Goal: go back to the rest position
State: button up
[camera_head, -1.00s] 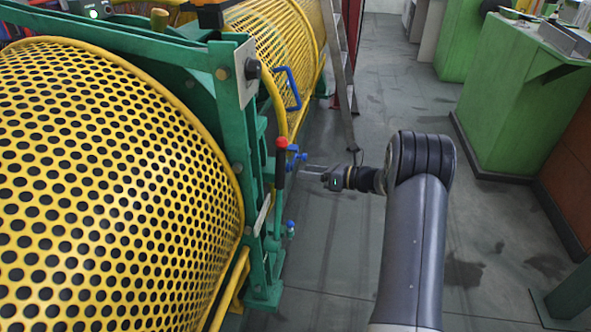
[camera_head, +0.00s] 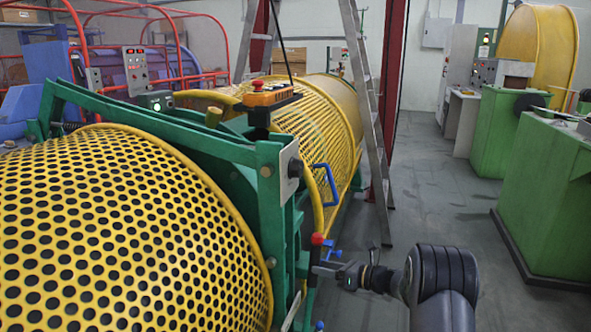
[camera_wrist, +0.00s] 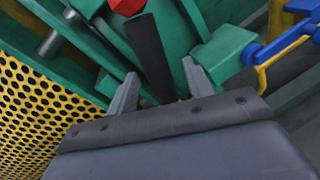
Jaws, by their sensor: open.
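My gripper (camera_head: 326,270) is at the lower middle of the head view, beside the green frame of the strander. In the wrist view its two grey fingers (camera_wrist: 158,92) stand apart, open. A black lever handle with a red knob (camera_head: 317,239) stands upright at the frame. In the wrist view the black handle (camera_wrist: 150,55) shows in line with the gap between the fingers. I cannot tell whether the fingers touch it. My arm comes in from the lower right.
The yellow perforated guard (camera_head: 110,230) and green frame (camera_head: 270,200) fill the left. A blue handle (camera_head: 325,185) and a ladder (camera_head: 368,120) stand beyond the gripper. Green cabinets (camera_head: 545,195) line the right. The grey floor (camera_head: 430,190) between is clear.

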jog(key=x, duration=0.4)
jog(key=shift+s+r+b, duration=0.15)
jog(key=shift+s+b, duration=0.3)
